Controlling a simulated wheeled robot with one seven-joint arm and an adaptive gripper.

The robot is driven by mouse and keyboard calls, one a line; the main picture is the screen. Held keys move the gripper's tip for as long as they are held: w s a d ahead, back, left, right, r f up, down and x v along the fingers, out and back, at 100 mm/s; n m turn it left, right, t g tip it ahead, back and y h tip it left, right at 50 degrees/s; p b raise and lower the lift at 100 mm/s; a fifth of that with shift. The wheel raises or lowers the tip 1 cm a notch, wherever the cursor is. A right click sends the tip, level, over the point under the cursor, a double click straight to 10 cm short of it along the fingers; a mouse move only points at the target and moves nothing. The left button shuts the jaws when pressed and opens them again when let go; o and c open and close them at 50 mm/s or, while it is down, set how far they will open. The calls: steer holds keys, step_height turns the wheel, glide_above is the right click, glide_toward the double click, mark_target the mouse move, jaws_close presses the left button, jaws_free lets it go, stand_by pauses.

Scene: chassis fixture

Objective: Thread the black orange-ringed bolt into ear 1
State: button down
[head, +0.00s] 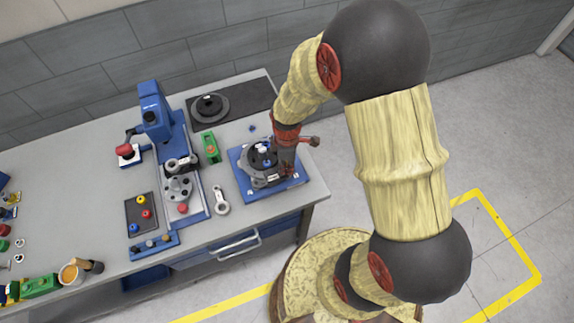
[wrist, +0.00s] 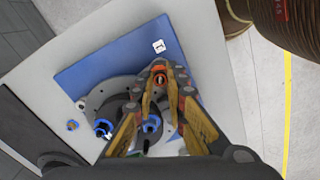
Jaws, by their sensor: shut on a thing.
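My gripper (wrist: 161,88) is shut on the black orange-ringed bolt (wrist: 160,79), whose orange ring shows between the fingertips in the wrist view. The bolt's lower end and any contact with the ear under it are hidden. The round grey chassis part (wrist: 95,98) lies on the blue fixture plate (wrist: 90,61). A small white marker tile (wrist: 158,46) sits on the plate just beyond the fingertips; its mark is too small to read surely. In the head view, my gripper (head: 284,160) is at the right side of the chassis part (head: 255,177), over the blue plate (head: 241,188).
Two blue-ringed pieces, one at left (wrist: 103,128) and one between my fingers (wrist: 151,123), stand on the chassis part. A small blue piece (wrist: 72,125) lies off the plate.

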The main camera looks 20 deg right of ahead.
steer(key=shift+s+f, duration=0.3)
steer(key=m, duration=0.7)
steer(key=shift+f, duration=0.1)
steer(key=m, duration=0.3)
steer(key=shift+m, duration=0.3)
steer(key=m, duration=0.4)
steer(key=shift+f, duration=0.1)
steer(key=c, duration=1.7)
jaws_free()
steer(key=shift+w, duration=0.1)
steer(key=shift+w+r, duration=0.15)
steer(key=shift+r, duration=0.1)
